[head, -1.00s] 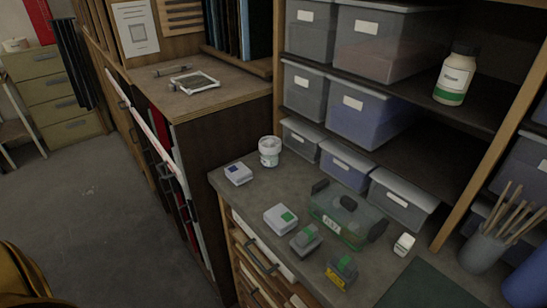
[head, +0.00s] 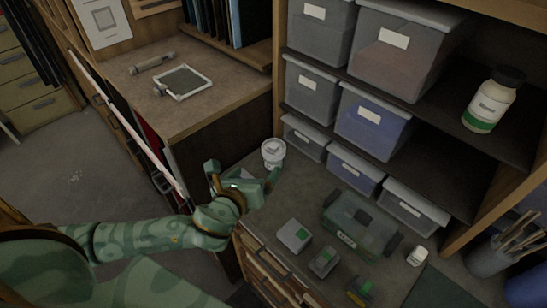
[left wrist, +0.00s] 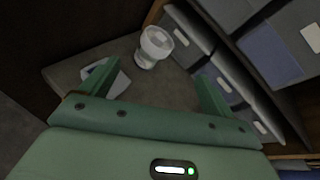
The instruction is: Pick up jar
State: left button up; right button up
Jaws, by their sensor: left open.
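Another white jar (head: 493,100) with a dark cap and green band stands on the upper shelf at right. My left gripper (head: 243,172) is open and empty above the bench's left end, just in front of the lidded jar. In the left wrist view its spread fingers (left wrist: 155,75) point towards that jar, which is beyond the fingertips and not between them. My right gripper is out of view.
A small white box (left wrist: 108,78) lies below my left finger, partly hidden. Grey bins (head: 305,137) stand behind the jar. A green toolbox (head: 360,220) and small boxes (head: 294,236) sit to the right. A wooden cabinet (head: 220,110) rises at left.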

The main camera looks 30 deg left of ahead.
aim_at(273, 146)
pick_arm(q)
jog(key=w+f+m, duration=0.1)
jog(key=w, duration=0.3)
jog(key=w+a+f+m, duration=0.1)
jog(key=w+m, duration=0.1)
jog(key=w, duration=0.1)
jog(key=w+a+f+m+b, duration=0.1)
jog(key=w, duration=0.3)
jog(key=shift+w+t+h, duration=0.3)
jog(key=shift+w, duration=0.05)
jog(key=x, duration=0.2)
jog(key=b+x, duration=0.1)
jog(key=x, duration=0.1)
jog(key=shift+w+d+f, duration=0.2)
jog(key=shift+f, duration=0.2)
jog(key=shift+w+f, duration=0.1)
jog(key=shift+w, duration=0.25)
jog(key=shift+s, duration=0.1)
jog(key=shift+c, duration=0.9)
jog(key=c, duration=1.3)
jog(key=shift+c, duration=0.2)
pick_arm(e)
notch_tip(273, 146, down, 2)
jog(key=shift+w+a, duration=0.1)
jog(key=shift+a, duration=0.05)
